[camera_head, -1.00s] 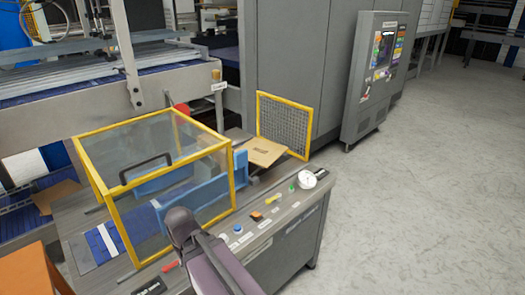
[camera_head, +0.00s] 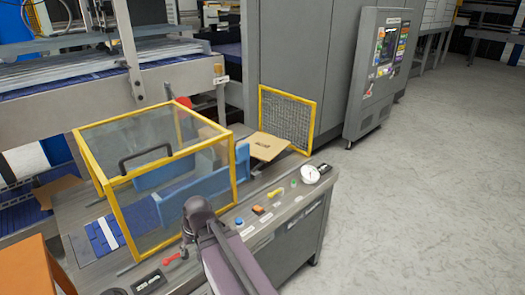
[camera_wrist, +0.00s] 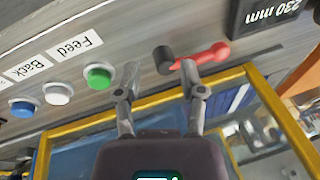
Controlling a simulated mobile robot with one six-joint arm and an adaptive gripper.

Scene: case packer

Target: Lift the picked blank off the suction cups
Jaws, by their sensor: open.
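A flat brown cardboard blank (camera_head: 265,146) lies at the back right of the machine table, by a yellow-framed mesh guard. What is under it, including any suction cups, is hidden. My gripper (camera_wrist: 158,70) is open and empty in the wrist view, its fingers over the control panel. In the head view my arm's end hangs at the table's front edge, well short of the blank, and the fingers are hidden.
A yellow-framed clear guard box (camera_head: 150,185) with a black handle covers the table's left part. The mesh guard (camera_head: 288,120) stands behind the blank. A round white gauge (camera_head: 310,174) sits at the panel's right end. The floor on the right is clear.

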